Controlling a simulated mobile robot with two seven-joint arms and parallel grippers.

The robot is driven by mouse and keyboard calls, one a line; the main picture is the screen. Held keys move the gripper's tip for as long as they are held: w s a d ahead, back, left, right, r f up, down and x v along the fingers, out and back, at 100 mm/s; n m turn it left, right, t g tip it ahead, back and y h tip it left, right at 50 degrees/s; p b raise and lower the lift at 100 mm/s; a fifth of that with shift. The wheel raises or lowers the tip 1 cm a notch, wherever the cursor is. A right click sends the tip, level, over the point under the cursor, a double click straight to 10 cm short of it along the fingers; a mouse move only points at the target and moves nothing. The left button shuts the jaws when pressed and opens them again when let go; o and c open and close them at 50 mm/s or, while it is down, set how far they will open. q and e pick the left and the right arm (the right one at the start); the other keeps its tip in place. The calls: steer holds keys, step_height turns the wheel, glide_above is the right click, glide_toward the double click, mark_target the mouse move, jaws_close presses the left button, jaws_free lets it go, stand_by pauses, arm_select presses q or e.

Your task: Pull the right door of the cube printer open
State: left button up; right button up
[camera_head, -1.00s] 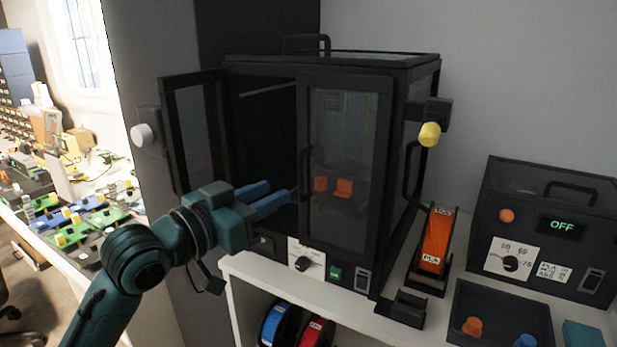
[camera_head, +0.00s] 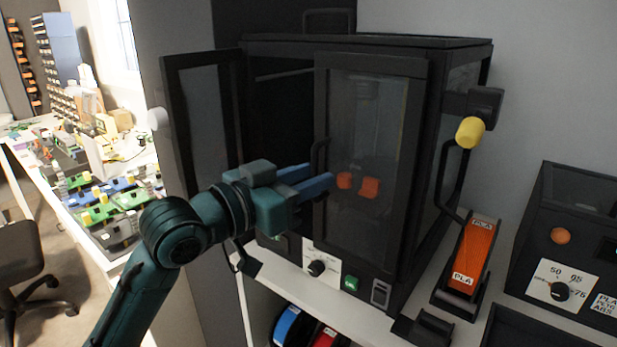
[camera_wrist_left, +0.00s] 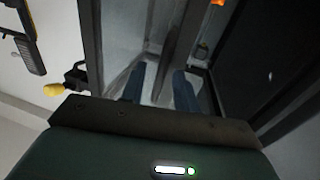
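The black cube printer (camera_head: 450,48) stands on a white shelf unit. Its left door (camera_head: 172,125) is swung open. Its right door (camera_head: 413,150) has a dark window, looks closed, and has a dark handle (camera_head: 318,152) on its left edge. My left gripper (camera_head: 325,182), with two blue fingers, is at this handle, its tips near the lower part. In the left wrist view the fingers (camera_wrist_left: 158,85) are apart, with a dark bar running toward the gap between them. I cannot tell whether they touch the handle. My right gripper is not in view.
A yellow knob (camera_head: 470,132) sticks out at the printer's right side. An orange PLA holder (camera_head: 472,255) stands to the right, beside a dark control box (camera_head: 585,225). Blue and red spools (camera_head: 287,325) sit below. A workbench (camera_head: 110,255) with parts is at the far left.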

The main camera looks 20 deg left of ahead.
arm_select(q)
jaws_close()
stand_by(0.3)
